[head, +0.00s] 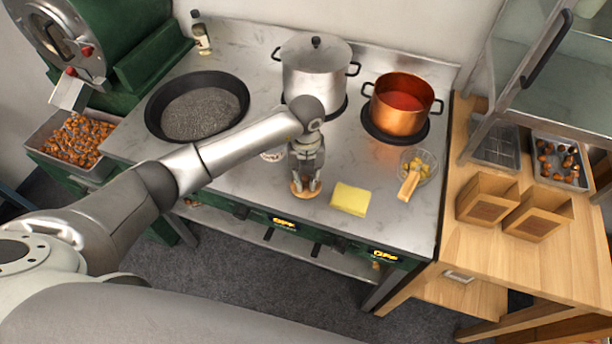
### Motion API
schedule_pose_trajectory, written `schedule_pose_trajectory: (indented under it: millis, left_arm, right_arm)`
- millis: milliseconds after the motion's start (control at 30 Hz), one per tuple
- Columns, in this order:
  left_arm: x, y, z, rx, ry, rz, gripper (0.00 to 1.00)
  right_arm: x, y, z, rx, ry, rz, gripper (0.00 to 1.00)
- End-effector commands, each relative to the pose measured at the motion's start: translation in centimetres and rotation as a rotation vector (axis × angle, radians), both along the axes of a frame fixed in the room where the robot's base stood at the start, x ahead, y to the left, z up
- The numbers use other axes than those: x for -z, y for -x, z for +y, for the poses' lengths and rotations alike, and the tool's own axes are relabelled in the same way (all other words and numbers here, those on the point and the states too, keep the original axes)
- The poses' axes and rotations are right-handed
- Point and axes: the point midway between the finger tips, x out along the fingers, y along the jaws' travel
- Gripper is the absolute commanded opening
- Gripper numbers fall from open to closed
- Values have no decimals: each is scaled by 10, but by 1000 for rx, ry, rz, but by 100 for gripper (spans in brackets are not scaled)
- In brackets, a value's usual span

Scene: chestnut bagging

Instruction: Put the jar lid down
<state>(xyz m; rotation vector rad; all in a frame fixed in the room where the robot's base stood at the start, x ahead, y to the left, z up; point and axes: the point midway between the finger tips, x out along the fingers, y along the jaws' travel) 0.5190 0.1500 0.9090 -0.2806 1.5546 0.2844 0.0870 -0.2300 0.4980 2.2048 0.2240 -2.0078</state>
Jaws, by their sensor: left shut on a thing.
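My left gripper (306,184) points down over the front part of the steel stove top, left of the yellow cloth. It is shut on the jar lid (304,194), a round tan disc whose rim shows around and below the fingertips. I cannot tell whether the lid touches the steel or is held just above it. A pale round thing (272,156), perhaps the jar, shows behind the gripper and is mostly hidden by my arm. My right gripper is not in view.
A yellow cloth (350,199) lies right of the lid. A black pan (158,127), a lidded steel pot (313,78) and a copper pot (396,115) stand behind. The stove's front edge is close.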

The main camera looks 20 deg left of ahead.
Motion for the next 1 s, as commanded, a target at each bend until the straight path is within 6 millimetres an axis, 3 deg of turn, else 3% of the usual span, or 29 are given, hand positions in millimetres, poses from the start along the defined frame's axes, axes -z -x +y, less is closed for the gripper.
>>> schedule_pose_trajectory:
  millis: [433, 467, 600, 1000]
  left_arm:
    - [10, -1, 0, 0, 1, -3, 0]
    - [9, -1, 0, 0, 1, -3, 20]
    - [9, 0, 0, 0, 1, -3, 38]
    - [4, 0, 0, 0, 1, -3, 38]
  right_arm:
    - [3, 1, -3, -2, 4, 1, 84]
    - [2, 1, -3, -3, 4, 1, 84]
    - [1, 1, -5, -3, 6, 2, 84]
    - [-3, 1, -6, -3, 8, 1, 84]
